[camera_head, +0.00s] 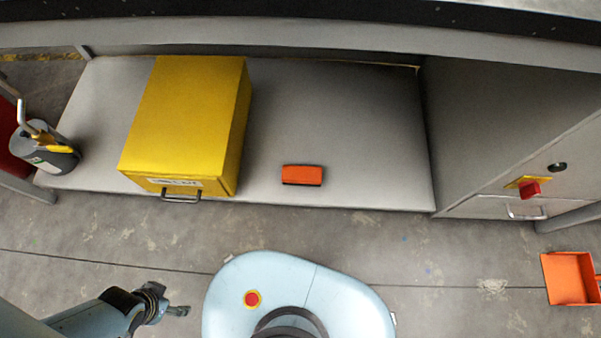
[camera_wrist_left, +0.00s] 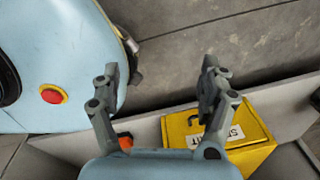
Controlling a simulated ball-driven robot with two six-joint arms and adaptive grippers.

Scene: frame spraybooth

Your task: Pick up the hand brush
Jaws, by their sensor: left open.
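The hand brush, as far as I can tell, is the small orange block with a dark front edge (camera_head: 302,175) on the grey lower shelf (camera_head: 345,125). It lies to the right of the yellow box, apart from it, near the shelf's front edge. In the left wrist view a bit of orange (camera_wrist_left: 125,140) shows behind my left finger, mostly hidden. My left gripper (camera_head: 178,311) is low at the left in the head view, over the floor, well short of the shelf. Its two fingers (camera_wrist_left: 160,72) are spread and empty. My right gripper is not in view.
A yellow box with a handle (camera_head: 185,120) stands on the shelf. A grey canister (camera_head: 45,152) stands at far left. A grey cabinet with a red knob (camera_head: 530,188) bounds the right. An orange dustpan-like tray (camera_head: 570,278) lies at right. A worktop edge overhangs the back.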

